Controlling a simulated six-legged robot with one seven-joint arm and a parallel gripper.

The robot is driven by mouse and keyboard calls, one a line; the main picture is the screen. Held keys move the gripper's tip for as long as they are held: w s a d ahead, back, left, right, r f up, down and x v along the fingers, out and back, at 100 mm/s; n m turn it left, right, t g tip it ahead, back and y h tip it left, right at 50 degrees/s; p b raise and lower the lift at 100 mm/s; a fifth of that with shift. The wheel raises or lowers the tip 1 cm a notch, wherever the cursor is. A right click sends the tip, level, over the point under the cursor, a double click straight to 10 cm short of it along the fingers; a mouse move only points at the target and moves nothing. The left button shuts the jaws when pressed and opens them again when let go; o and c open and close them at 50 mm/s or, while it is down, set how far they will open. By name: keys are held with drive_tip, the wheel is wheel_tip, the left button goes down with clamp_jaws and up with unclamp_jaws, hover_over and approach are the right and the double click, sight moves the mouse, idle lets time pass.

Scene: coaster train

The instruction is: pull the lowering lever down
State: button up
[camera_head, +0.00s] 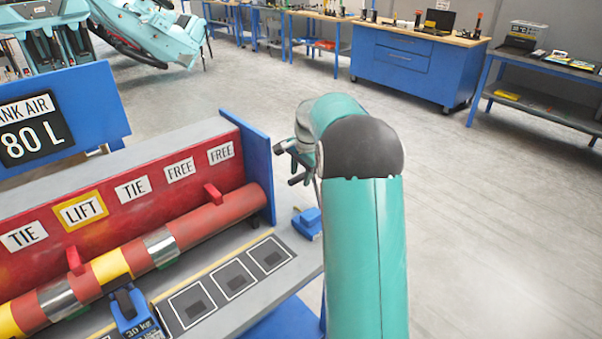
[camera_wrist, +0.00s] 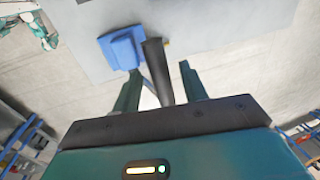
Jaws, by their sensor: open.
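My gripper (camera_head: 290,163) is at the right end of the grey bench, above its corner, beside the blue end plate. In the wrist view my gripper (camera_wrist: 160,85) is open, with a teal finger on each side. A dark bar, which looks like the lever (camera_wrist: 154,62), stands between the fingers with gaps visible on both sides. Its lower part is partly hidden by the gripper body. A blue block (camera_wrist: 122,48) sits just left of the bar; it also shows at the bench end in the head view (camera_head: 307,222). I cannot make out the lever clearly in the head view.
A red pipe (camera_head: 215,221) with yellow bands runs along the bench below labels such as LIFT and FREE. A blue weight (camera_head: 133,312) stands beside a dark panel with white squares (camera_head: 231,279). Open floor lies right; workbenches (camera_head: 415,65) stand behind.

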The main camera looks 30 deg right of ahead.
clamp_jaws()
drive_tip(key=s+d+f+t, duration=0.1)
drive_tip(key=s+t, duration=0.2)
drive_tip(key=s, duration=0.9)
drive_tip(key=shift+s+d+f, duration=0.15)
drive_tip(key=shift+d+f, duration=0.1)
drive_tip(key=shift+d, duration=0.15)
idle(0.4)
unclamp_jaws()
